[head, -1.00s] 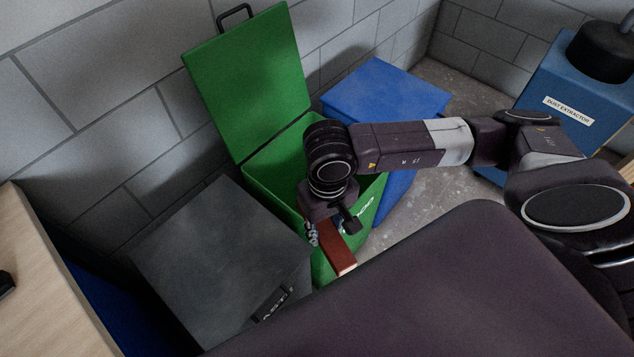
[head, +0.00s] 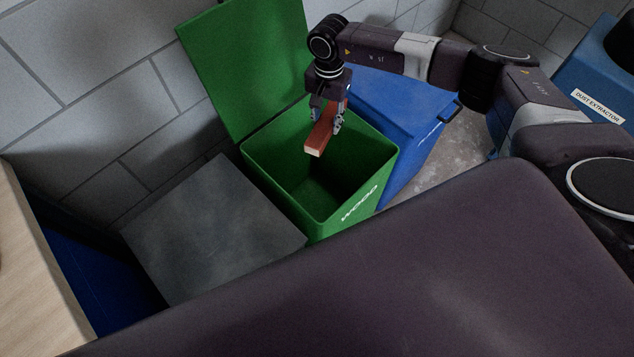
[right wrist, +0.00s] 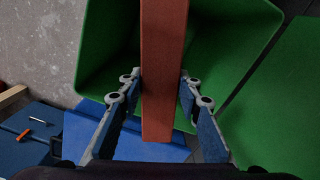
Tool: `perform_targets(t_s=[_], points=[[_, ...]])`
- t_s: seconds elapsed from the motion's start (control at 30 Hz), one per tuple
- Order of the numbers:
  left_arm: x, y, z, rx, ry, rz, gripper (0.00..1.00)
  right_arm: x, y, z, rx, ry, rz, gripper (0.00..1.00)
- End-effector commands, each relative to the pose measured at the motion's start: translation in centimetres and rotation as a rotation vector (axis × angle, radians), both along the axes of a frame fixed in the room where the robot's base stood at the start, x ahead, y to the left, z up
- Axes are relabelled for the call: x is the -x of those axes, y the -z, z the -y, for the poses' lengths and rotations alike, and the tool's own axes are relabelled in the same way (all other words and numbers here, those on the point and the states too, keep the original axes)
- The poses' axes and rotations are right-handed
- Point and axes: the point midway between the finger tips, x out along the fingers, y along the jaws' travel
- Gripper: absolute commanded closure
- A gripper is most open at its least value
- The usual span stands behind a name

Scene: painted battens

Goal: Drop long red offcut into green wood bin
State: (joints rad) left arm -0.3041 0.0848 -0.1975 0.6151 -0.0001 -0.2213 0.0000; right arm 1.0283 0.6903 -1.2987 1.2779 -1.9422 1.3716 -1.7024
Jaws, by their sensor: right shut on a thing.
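The long red offcut (head: 321,132) is a reddish-brown batten held in my right gripper (head: 327,116). In the right wrist view the offcut (right wrist: 163,70) runs lengthwise between the two fingers of the gripper (right wrist: 160,92). The green wood bin (head: 368,186) stands with its lid (head: 245,60) tipped back against the wall and "WOOD" on its front. In the head view the offcut and gripper appear over the bin's open mouth. The bin wall (right wrist: 235,25) shows behind the offcut in the right wrist view. My left gripper is not in view.
A grey closed bin (head: 210,230) stands left of the green bin. A blue closed bin (head: 400,105) stands to its right. A blue dust extractor (head: 580,120) is at the far right. A pale wooden surface (head: 35,285) lies at the left edge.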

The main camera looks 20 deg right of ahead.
Motion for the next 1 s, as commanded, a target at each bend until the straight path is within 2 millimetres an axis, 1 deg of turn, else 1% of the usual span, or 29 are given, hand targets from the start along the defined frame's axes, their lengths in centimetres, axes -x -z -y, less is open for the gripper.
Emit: perform_targets(t_s=[0.2,0.5,0.6,0.7,0.93,0.97,1.0], points=[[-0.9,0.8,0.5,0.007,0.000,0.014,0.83,0.0,1.4,0.0,-0.001,0.003,-0.001,0.95],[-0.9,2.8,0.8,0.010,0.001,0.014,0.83,0.0,4.9,0.0,-0.001,0.004,-0.001,0.95],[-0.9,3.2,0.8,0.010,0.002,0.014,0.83,0.0,5.7,0.0,-0.001,0.003,-0.001,0.95],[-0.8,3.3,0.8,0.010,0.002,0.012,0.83,0.0,6.0,0.0,0.000,0.003,0.000,0.95],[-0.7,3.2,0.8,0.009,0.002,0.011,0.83,0.0,5.9,0.0,-0.001,0.002,0.001,0.95],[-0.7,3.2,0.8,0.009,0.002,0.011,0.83,0.0,5.9,0.0,-0.001,0.002,0.001,0.65],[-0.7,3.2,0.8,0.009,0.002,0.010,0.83,0.0,5.9,0.0,0.000,0.002,0.000,0.60]])
